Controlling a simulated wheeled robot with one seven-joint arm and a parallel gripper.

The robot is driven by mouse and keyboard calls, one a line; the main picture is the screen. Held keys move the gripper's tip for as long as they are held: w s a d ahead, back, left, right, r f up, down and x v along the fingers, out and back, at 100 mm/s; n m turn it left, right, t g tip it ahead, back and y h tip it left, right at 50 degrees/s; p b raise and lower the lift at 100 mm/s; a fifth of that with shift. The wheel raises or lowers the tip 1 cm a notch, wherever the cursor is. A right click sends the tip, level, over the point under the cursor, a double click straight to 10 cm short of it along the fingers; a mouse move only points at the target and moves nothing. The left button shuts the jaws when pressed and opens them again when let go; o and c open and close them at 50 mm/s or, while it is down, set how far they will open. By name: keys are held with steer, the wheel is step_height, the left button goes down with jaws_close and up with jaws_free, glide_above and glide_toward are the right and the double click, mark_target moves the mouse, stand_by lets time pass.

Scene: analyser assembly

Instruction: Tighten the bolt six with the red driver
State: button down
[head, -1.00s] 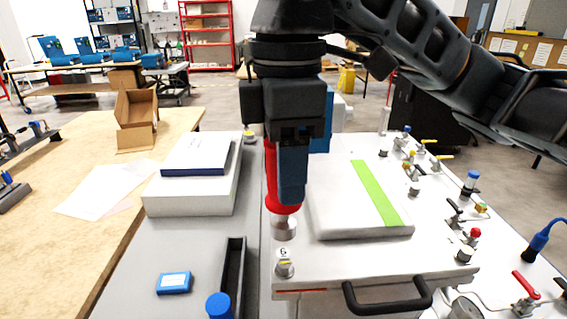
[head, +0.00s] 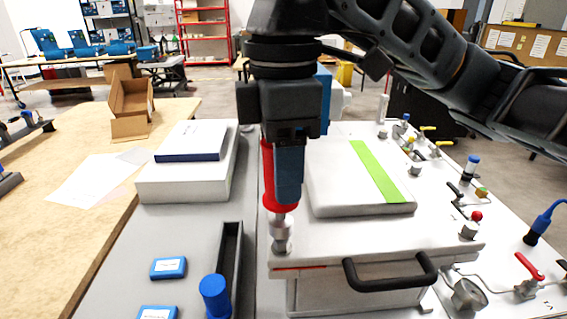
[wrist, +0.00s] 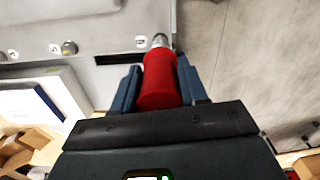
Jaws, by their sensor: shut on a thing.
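My gripper (head: 284,188) is shut on the red driver (head: 267,178) and holds it upright, socket downward. In the wrist view the red handle (wrist: 160,82) sits between the two blue fingers. The driver's metal socket (head: 281,228) is directly above bolt six (head: 282,247) at the front left corner of the white analyser housing (head: 340,241). They look in line and touching or nearly so; I cannot tell how far the bolt is seated. In the wrist view the socket tip (wrist: 160,40) covers the bolt beside its label.
A lid with a green stripe (head: 375,172) lies right of the driver. A black handle (head: 392,283) sticks out in front. Left are a black tray (head: 230,255), a blue-capped bottle (head: 215,292) and blue boxes (head: 168,268). Valves and fittings (head: 470,230) crowd the right.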

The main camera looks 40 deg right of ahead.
steer(key=shift+f+b, duration=0.55)
steer(key=shift+f, duration=0.85)
stand_by(1.4)
steer(key=c, duration=1.2)
jaws_free()
jaws_close()
